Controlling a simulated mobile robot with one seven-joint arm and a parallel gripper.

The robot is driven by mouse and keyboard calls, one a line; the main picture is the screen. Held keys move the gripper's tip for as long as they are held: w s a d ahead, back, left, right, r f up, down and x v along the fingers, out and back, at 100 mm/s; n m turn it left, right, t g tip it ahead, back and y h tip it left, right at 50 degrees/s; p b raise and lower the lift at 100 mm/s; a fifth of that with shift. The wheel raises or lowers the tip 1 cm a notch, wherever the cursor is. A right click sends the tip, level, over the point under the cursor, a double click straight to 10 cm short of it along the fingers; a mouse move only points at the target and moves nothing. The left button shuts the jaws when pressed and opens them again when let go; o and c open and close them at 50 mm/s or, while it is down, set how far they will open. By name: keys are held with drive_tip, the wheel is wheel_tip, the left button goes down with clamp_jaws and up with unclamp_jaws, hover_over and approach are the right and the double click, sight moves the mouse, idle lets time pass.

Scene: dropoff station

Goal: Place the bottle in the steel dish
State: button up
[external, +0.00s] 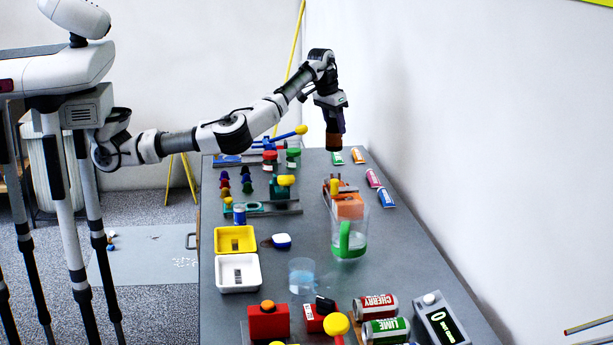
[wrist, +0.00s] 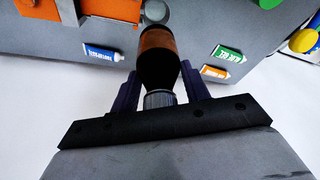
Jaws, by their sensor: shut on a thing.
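My gripper (external: 331,112) is raised above the far part of the grey table and points down. It is shut on a dark brown bottle (external: 334,142), which hangs below the fingers clear of the tabletop. In the wrist view the bottle (wrist: 158,60) sits between the two dark fingers of my gripper (wrist: 158,75), with its ribbed grey cap end near the palm and an orange-brown band around its body. I cannot make out a steel dish in either view.
Several small tubes (external: 373,178) lie along the right edge by the wall. Bare tabletop shows mid-table.

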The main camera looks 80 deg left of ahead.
sight(335, 143)
drive_tip(key=shift+f+p, duration=0.35)
drive_tip(key=shift+f, duration=2.75)
drive_tip(key=shift+f, duration=0.35)
drive_tip(key=o, duration=1.1)
drive_tip(key=shift+o, duration=0.2)
drive_tip(key=shift+r, duration=0.15)
